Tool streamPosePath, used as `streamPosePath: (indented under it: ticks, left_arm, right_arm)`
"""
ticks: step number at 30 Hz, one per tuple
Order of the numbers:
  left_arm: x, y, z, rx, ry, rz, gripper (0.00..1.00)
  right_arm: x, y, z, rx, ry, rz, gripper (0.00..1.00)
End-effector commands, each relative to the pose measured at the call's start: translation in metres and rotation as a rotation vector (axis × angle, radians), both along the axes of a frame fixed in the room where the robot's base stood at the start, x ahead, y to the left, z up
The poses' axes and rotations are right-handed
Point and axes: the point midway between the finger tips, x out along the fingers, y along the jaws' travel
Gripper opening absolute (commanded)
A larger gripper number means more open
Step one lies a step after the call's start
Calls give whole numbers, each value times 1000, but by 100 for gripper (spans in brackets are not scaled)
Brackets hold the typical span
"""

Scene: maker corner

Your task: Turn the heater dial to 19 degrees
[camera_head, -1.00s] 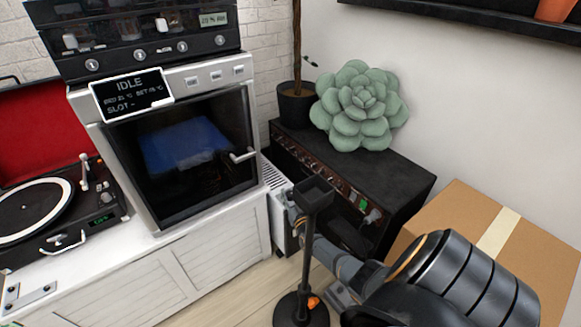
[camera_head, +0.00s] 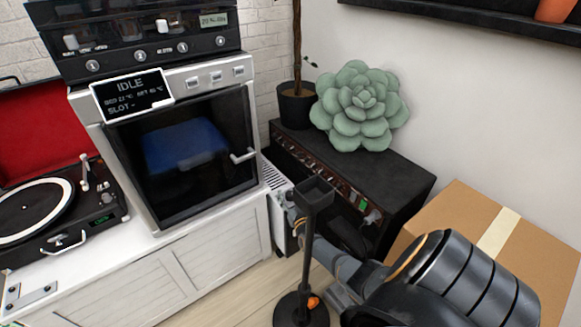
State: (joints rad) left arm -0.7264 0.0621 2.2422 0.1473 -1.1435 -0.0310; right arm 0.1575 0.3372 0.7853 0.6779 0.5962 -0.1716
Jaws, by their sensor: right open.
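A white heater (camera_head: 273,176) with a slotted top stands in the gap between the white cabinet and the black amplifier. Only part of its top and front shows. I cannot make out its dial or any number on it; that area is hidden by my gripper and a black stand. My right arm comes in from the lower right, and my right gripper (camera_head: 293,214) is at the heater's front, partly behind the stand's post. It is open; I cannot tell whether it touches the heater. My left gripper is not in view.
A black stand (camera_head: 307,245) with a small tray on top rises in front of my right gripper.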

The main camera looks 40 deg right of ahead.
Motion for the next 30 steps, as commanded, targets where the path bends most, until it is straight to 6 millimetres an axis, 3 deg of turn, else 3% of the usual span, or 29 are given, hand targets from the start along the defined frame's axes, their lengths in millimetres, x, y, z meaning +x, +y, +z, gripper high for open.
streamPosePath:
  ticks: [8,21,30]
  left_arm:
    - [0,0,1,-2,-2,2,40]
    - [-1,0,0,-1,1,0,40]
    - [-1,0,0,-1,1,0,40]
  right_arm:
    - [-7,3,0,-1,-1,1,60]
    - [-91,43,0,1,0,1,60]
    - [-109,51,0,0,-1,0,60]
